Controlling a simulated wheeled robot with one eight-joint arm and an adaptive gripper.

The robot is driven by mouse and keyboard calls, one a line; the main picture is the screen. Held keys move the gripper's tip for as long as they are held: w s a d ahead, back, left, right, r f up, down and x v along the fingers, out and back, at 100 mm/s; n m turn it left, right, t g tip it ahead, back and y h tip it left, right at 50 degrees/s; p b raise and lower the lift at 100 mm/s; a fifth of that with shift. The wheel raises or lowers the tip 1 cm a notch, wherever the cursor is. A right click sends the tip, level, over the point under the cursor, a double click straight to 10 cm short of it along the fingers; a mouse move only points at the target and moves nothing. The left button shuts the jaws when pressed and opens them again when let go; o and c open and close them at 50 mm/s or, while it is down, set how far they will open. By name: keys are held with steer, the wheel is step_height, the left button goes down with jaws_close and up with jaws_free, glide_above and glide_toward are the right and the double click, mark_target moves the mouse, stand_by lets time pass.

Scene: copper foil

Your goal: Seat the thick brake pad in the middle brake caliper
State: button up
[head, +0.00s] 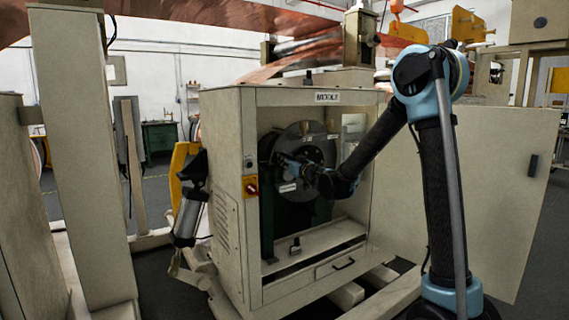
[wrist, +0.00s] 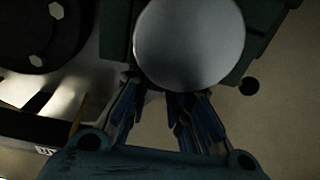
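My gripper (head: 285,163) is inside the cabinet labelled "MIDDLE" (head: 226,150), in front of the grey brake disc (head: 318,135). In the wrist view its blue fingers (wrist: 168,100) stand apart. Their tips are close to a dark green body (wrist: 116,30), which looks like part of the caliper, with a round grey face (wrist: 189,42). Shadow and overlap hide whether anything is between the tips. I cannot clearly make out the thick brake pad in either view. The dark hub with bolts (wrist: 40,30) shows at the left of the wrist view.
A small dark and pale object (head: 295,247) sits on the cabinet's floor. The cabinet's door (head: 500,180) stands open to the right, behind my arm. Side walls and a top edge frame the opening. A drawer handle (head: 343,264) is below.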

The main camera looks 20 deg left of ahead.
steer(key=shift+o, duration=0.2)
steer(key=shift+s+a, duration=0.2)
steer(key=shift+a, duration=0.1)
steer(key=shift+s+d+f, duration=0.1)
steer(key=shift+s+d, duration=0.2)
steer(key=v, duration=1.1)
steer(key=shift+w+d, duration=0.25)
steer(key=shift+d, duration=0.15)
